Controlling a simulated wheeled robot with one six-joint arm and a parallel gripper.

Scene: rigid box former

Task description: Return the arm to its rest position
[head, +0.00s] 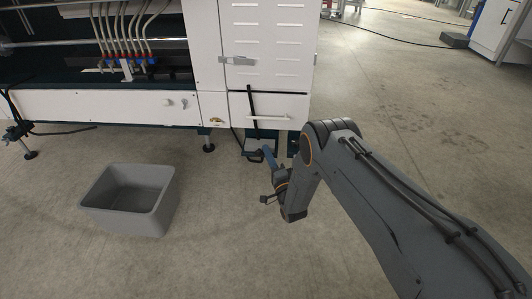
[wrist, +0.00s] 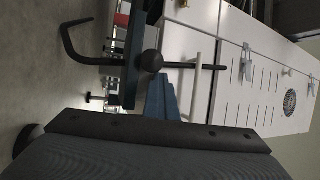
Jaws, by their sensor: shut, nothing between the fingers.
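My arm reaches in from the right side of the head view and bends down toward the floor in front of the white machine. My gripper (head: 266,149) is at its lower end, close to the machine's lower right corner. In the wrist view the blue fingers of my gripper (wrist: 162,98) are together with nothing between them. A black rod with a ball knob (wrist: 151,61) shows just beyond the fingers. I cannot tell from these views whether the fingers touch anything.
The white machine (head: 268,60) stands behind the gripper, with a black bar (head: 252,108) on its front. A black hooked handle (wrist: 75,45) shows in the wrist view. An empty grey bin (head: 162,205) stands on the floor at left. Floor between bin and arm is clear.

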